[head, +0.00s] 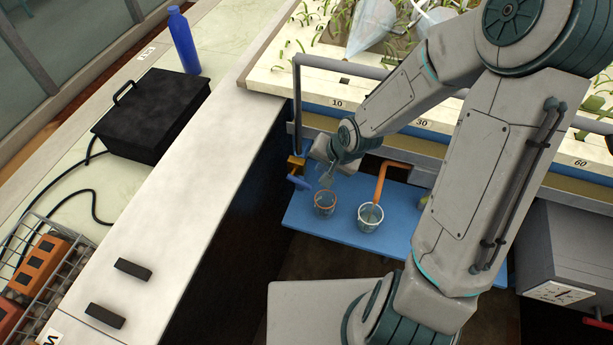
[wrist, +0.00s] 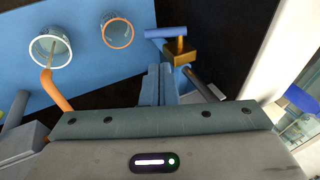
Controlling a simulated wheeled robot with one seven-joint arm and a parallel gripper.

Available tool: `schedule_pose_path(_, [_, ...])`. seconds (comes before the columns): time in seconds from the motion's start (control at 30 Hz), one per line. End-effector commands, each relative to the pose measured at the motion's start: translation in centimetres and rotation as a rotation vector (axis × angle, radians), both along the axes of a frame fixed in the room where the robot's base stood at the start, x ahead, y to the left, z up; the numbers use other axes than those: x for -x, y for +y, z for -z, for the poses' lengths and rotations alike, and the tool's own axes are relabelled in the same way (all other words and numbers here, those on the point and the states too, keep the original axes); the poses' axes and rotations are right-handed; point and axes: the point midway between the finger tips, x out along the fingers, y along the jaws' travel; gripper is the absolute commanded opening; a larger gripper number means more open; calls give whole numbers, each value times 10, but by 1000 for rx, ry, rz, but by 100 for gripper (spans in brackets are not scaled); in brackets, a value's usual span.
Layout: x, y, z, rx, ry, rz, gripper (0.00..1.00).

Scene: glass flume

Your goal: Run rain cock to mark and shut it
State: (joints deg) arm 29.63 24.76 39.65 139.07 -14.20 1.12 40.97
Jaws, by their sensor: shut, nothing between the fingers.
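The brass cock (head: 296,165) with its blue handle (head: 299,183) hangs at the lower end of a grey pipe (head: 297,100), by the blue shelf's left end. In the wrist view the brass body (wrist: 181,50) and blue bar handle (wrist: 166,33) are just beyond my fingers. My gripper (head: 327,178) is shut and empty, right of the cock in the head view; its closed fingers (wrist: 158,84) show apart from the handle. An orange-rimmed glass (head: 325,204) stands on the shelf below my gripper. It also shows in the wrist view (wrist: 118,32). I cannot make out its water level.
A second, pale-rimmed glass (head: 370,217) stands under an orange pipe (head: 381,178) on the blue shelf (head: 301,218). The planted flume bed (head: 275,78) is above. A grey box with a dial (head: 553,292) is at right. A black case (head: 155,115) and blue bottle (head: 184,42) are left.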

Motion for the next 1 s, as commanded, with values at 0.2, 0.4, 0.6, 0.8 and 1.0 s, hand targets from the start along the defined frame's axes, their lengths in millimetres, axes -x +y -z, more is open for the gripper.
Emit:
schedule_pose_path(0.2, [-5, 7, 20, 1, 2, -4, 0])
schedule_pose_path(0.4, [-13, 14, 43, 1, 3, -4, 0])
schedule_pose_path(0.6, [-21, 21, 67, 2, 4, -4, 0])
schedule_pose_path(0.8, [-31, 30, 94, 4, 4, -4, 0])
schedule_pose_path(1.0, [-38, 36, 113, 3, 3, -3, 0])
